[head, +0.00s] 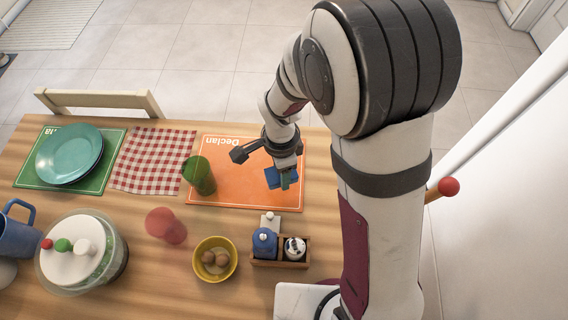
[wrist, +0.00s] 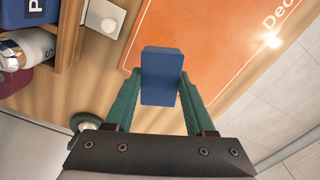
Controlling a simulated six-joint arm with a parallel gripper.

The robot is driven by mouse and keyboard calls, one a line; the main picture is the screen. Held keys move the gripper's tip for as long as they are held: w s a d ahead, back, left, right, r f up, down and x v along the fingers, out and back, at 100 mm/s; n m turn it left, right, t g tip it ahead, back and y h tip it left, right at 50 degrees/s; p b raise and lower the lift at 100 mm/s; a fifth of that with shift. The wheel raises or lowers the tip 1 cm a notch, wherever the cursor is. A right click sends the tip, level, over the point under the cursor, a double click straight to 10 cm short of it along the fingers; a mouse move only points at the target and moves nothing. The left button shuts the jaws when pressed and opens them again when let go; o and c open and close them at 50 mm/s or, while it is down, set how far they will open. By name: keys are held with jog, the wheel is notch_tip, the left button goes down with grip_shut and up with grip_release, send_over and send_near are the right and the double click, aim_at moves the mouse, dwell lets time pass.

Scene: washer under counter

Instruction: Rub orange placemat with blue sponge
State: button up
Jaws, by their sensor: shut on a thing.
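The orange placemat (head: 240,185) lies flat on the wooden table, with white lettering at its far edge. It also shows in the wrist view (wrist: 205,35). The blue sponge (wrist: 161,75) is a small block between the green fingers of my gripper (wrist: 158,98), which is shut on it. In the head view my gripper (head: 284,177) holds the blue sponge (head: 273,177) over the right part of the placemat. I cannot tell whether the sponge touches the mat.
A green cup (head: 199,175) stands on the placemat's left part. A red cup (head: 165,226), a yellow bowl (head: 215,259) and a wooden caddy (head: 281,262) with containers stand nearer. A checkered cloth (head: 152,160) and a green placemat (head: 28,178) with teal plates (head: 70,154) lie left.

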aim_at(235, 184)
notch_tip(235, 184, down, 5)
jog(key=shift+a+f, duration=0.2)
jog(key=shift+f, duration=0.1)
jog(key=shift+a+f, duration=0.1)
jog(key=shift+a, duration=0.3)
jog(key=shift+c, duration=0.6)
jog(key=shift+a, duration=5.3)
jog(key=shift+d, duration=5.95)
jog(key=shift+r, duration=4.1)
